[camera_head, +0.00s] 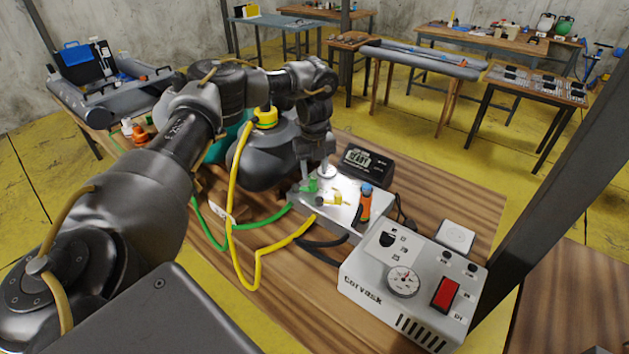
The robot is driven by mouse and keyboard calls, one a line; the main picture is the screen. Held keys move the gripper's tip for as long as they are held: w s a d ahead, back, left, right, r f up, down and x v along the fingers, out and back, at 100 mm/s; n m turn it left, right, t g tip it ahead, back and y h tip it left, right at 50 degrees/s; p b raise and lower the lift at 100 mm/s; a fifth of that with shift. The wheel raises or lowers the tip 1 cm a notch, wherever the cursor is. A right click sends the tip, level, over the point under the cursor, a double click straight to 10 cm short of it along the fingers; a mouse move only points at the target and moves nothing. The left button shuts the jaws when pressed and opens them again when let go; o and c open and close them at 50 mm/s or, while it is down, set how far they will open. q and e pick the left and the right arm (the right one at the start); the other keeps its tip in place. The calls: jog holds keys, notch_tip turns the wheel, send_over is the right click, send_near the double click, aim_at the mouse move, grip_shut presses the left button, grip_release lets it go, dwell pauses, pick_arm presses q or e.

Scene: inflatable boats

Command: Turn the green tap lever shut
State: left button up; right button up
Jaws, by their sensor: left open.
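The green tap lever (309,187) sits on top of a silver metal manifold box (345,212) at the centre of the wooden table. A yellow tap lever (330,201) is just right of it on the same box. My left gripper (314,177) comes down from above, open, with its fingertips close over the green lever. The fingers partly hide the lever, and I cannot tell whether they touch it. A green hose (240,226) and a yellow hose (259,262) run to the box's left side. My right gripper is not in view.
An orange and blue tool (365,202) stands at the box's right end. A dark display unit (368,162) is behind it. A white pump box (405,285) with a gauge and red switch is in front. A dark post (550,160) rises at right.

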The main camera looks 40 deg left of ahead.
aim_at(313, 181)
pick_arm(q)
jog(key=f, duration=0.3)
jog(key=shift+s+f+p, duration=0.15)
jog(key=shift+s+p, duration=0.2)
jog(key=shift+w+f, duration=0.2)
jog(key=shift+f, duration=0.45)
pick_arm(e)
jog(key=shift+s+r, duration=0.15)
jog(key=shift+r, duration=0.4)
pick_arm(q)
jog(key=shift+s, duration=0.1)
jog(key=shift+r, duration=0.1)
jog(key=shift+c, duration=1)
grip_shut()
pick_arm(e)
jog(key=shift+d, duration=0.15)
